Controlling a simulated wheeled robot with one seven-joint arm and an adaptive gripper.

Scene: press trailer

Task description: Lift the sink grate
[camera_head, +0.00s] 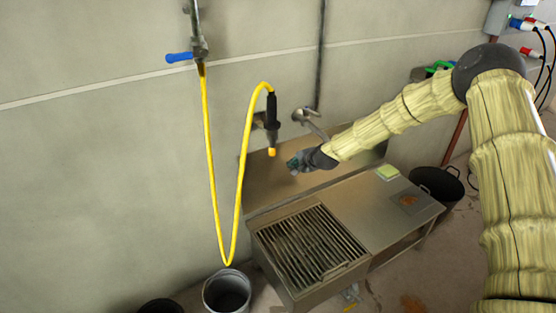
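The sink grate (308,244) is a set of dark parallel metal bars. It lies flat over the basin at the left part of the steel sink unit (351,203). My gripper (292,163) is at the end of my cream-sleeved arm, in front of the sink's backsplash. It is above and behind the grate, clearly apart from it. The gripper is small and dark here, and I cannot tell whether its fingers are open or shut.
A yellow hose (207,150) hangs in a loop left of the sink, its black spray nozzle (271,118) close to my gripper. A faucet (308,116) is on the wall. A yellow-green sponge (388,172) lies on the drainboard. Buckets stand left (227,291) and right (440,184).

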